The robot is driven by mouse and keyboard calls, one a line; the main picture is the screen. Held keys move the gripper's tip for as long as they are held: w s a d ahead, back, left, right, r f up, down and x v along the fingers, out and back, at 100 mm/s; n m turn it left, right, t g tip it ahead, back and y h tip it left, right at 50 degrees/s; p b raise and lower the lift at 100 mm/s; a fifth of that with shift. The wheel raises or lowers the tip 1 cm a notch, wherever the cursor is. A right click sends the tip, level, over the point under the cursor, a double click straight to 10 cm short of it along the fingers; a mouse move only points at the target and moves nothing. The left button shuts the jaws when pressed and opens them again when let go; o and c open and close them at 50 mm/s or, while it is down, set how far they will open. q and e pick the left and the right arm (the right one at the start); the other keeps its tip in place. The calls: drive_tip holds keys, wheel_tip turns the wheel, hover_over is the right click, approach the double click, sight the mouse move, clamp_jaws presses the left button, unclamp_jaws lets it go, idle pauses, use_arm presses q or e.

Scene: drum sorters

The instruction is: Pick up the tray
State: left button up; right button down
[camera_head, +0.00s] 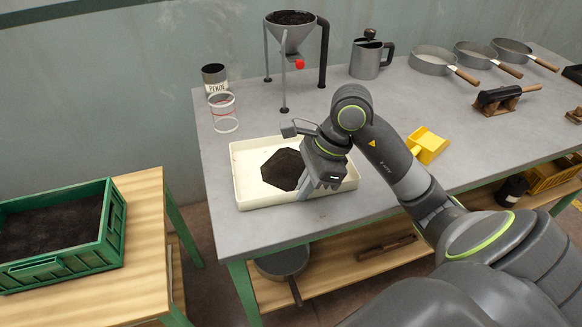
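The tray (240,160) is shallow, cream-white and rectangular, and it lies flat on the grey bench near its front left corner. A dark patch of soil (284,170) lies on its floor. My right gripper (306,188) points down over the tray's right half, close to its front wall. A pale finger shows beside the soil, but I cannot tell whether it touches the tray or how far apart the fingers are. The gripper and wrist hide part of the tray's right side. My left gripper is not in view.
A funnel on a stand (290,38), a metal jug (370,58), a labelled can (214,78) and a clear ringed cup (223,110) stand behind. A yellow scoop (428,144) lies right. A green soil crate (112,225) stands on a wooden table at left.

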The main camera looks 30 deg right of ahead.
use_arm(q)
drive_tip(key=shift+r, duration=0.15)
use_arm(e)
drive_tip(key=shift+r, duration=0.1)
